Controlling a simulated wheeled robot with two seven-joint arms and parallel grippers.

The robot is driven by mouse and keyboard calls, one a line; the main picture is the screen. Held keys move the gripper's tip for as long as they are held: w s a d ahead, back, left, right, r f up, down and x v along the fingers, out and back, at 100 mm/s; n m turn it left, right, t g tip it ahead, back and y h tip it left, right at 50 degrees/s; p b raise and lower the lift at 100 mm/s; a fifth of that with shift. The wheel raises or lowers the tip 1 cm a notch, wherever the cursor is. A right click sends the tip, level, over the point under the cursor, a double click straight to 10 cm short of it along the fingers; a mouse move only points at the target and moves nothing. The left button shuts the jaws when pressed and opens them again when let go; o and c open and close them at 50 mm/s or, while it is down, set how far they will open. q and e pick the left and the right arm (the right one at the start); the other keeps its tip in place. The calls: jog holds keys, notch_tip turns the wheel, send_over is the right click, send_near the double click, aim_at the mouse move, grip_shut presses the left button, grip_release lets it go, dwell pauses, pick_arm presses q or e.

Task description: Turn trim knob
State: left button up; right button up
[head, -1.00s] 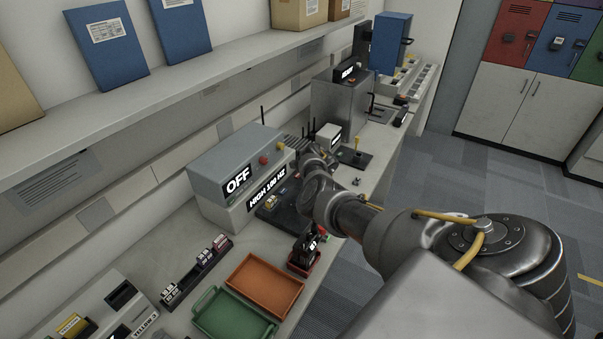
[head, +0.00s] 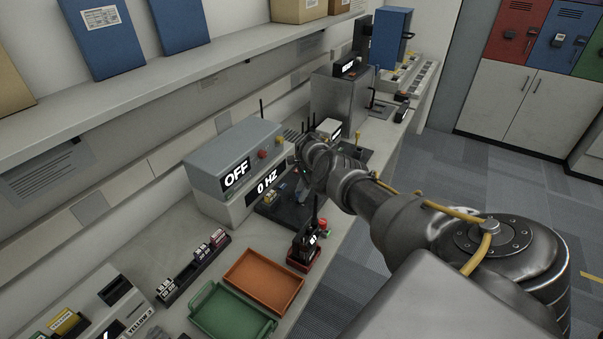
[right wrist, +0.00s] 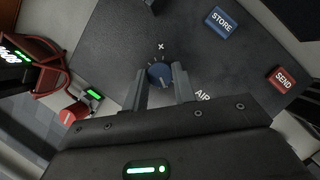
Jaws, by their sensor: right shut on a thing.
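The trim knob (right wrist: 158,77) is a small round blue dial with tick marks around it on a dark panel in the right wrist view. My right gripper (right wrist: 161,73) has its two fingers on either side of the knob, shut on it. In the head view my right gripper (head: 299,182) is over the dark panel (head: 282,212) in front of a grey bench unit (head: 215,160). The unit's displays read "OFF" and "0 HZ" (head: 268,187). The knob is too small and covered to make out in the head view. My left gripper is not in view.
Blue STORE (right wrist: 221,19) and red SEND (right wrist: 282,79) buttons sit right of the knob. A dark radio in a red holder (head: 304,258) stands close by. An orange tray (head: 264,281) and a green tray (head: 232,315) lie nearer on the bench.

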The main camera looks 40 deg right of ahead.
jog(key=o, duration=1)
jog(key=p+v, duration=0.2)
jog(key=v, duration=0.8)
jog(key=shift+r+p, duration=0.35)
jog(key=shift+s+d, duration=0.1)
jog(key=shift+d, duration=0.05)
